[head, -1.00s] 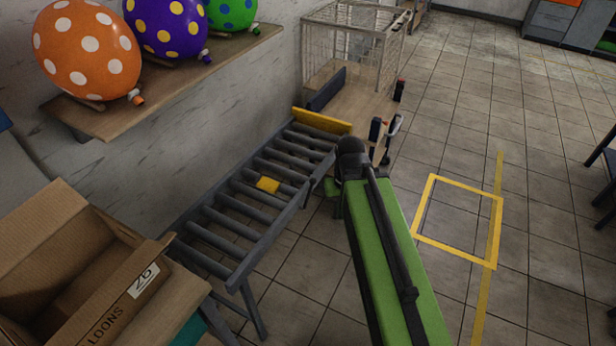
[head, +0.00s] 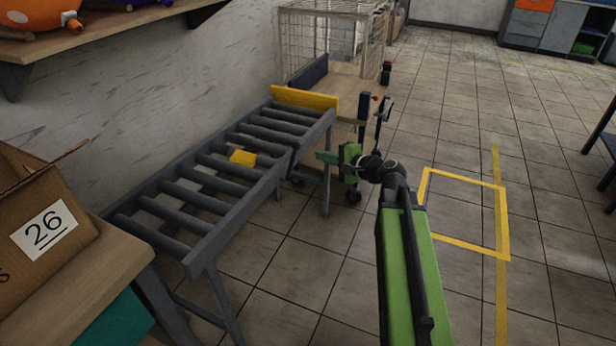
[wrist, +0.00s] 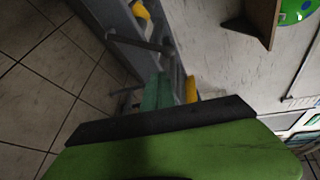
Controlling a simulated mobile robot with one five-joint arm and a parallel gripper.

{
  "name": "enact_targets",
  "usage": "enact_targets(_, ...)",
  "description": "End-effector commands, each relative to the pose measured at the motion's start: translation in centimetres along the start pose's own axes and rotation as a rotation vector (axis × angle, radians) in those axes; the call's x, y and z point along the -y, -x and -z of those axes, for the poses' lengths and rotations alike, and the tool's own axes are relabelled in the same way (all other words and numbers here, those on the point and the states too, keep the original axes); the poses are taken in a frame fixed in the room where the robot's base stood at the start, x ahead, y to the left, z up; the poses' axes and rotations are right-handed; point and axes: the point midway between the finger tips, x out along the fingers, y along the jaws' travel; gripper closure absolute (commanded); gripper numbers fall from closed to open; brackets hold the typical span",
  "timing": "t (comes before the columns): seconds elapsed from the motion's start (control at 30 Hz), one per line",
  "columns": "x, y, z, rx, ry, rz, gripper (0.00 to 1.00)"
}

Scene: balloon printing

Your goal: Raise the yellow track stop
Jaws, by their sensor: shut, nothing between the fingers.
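A yellow bar (head: 304,97) stands across the far end of the grey roller track (head: 183,240). A smaller yellow block (head: 243,158) sits among the rollers near the middle. I cannot tell for sure which of the two is the track stop. My gripper (head: 326,157) is shut and empty, just right of the track's far section, pointing left at it and apart from both yellow parts. In the wrist view the teal fingers (wrist: 157,92) are together, with a yellow piece (wrist: 191,89) just right of them and another (wrist: 140,10) at the top.
A wire-sided cart (head: 335,90) stands beyond the track's far end. A cardboard box (head: 40,225) marked 26 is at the near left. A wall shelf (head: 100,30) with balloons hangs above left. The tiled floor right of my arm is open, with a yellow taped square (head: 465,245).

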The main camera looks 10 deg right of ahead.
Motion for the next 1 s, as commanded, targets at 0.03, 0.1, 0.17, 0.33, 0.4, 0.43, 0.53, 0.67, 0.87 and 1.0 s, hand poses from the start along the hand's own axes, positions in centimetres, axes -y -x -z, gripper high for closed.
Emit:
enact_targets(0.03, -1.3, -0.1, 1.6, -0.022, -0.047, 0.048, 1.0)
enact_targets(0.1, -0.8, 0.3, 2.8, -0.042, -0.097, 0.1, 1.0)
enact_targets(0.17, -0.5, 0.6, 3.4, -0.051, -0.124, 0.126, 1.0)
enact_targets(0.33, 0.2, 0.9, 3.6, -0.057, -0.139, 0.142, 1.0)
enact_targets(0.4, 0.2, 0.9, 3.6, -0.056, -0.138, 0.141, 1.0)
enact_targets(0.43, 0.2, 0.9, 3.6, -0.056, -0.138, 0.141, 1.0)
enact_targets(0.53, 0.2, 0.8, 3.6, -0.055, -0.136, 0.14, 1.0)
enact_targets(0.67, 0.3, -0.5, 3.7, -0.053, -0.135, 0.139, 1.0)
enact_targets(0.87, 0.8, -4.7, 4.1, -0.053, -0.134, 0.138, 1.0)
enact_targets(1.0, 1.2, -7.7, 4.3, -0.053, -0.135, 0.138, 1.0)
